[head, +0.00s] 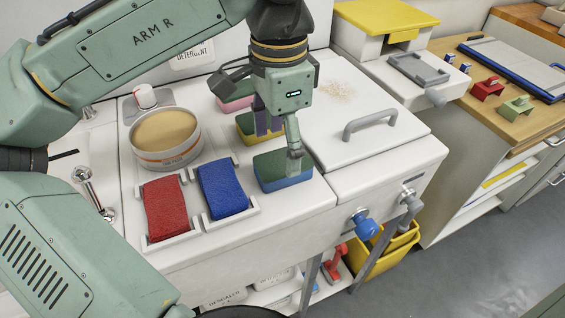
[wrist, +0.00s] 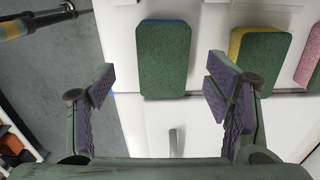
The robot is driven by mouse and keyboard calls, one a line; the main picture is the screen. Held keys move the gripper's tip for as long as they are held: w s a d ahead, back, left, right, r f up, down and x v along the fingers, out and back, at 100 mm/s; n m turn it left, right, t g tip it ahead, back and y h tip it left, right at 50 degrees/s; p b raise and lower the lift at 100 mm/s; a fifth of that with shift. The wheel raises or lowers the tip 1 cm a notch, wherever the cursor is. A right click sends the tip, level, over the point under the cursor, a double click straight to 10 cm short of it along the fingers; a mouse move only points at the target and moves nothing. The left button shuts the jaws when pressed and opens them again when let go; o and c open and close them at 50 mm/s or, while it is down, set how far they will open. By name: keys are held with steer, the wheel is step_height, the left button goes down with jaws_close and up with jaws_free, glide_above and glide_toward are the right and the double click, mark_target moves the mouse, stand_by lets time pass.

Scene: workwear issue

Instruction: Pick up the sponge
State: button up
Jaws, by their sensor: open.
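A blue sponge with a green top (head: 283,170) lies on the white counter. In the wrist view this sponge (wrist: 165,58) lies ahead of and between the fingers, its green face toward the camera. My gripper (head: 279,138) is open and empty above this sponge, partly covering it in the head view; contact cannot be told. Both padded fingers of my gripper (wrist: 162,92) show apart in the wrist view. A yellow sponge with a green top (head: 252,128) lies behind it, and a pink one (head: 236,103) farther back. They also show in the wrist view, yellow (wrist: 264,60) and pink (wrist: 311,58).
A round tub with tan contents (head: 165,137) stands left of the sponges. A red pad (head: 165,208) and a blue pad (head: 222,190) lie in white holders in front. A white lid with a grey handle (head: 370,123) is at right. Blue and grey taps stick out below.

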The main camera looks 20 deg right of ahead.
mark_target(281, 161)
step_height(281, 161, down, 5)
steer(key=shift+w+d+f+p, duration=0.1)
steer(key=shift+w+p, duration=0.05)
steer(key=shift+p, duration=0.35)
steer(key=shift+c, duration=0.2)
steer(key=c, duration=0.8)
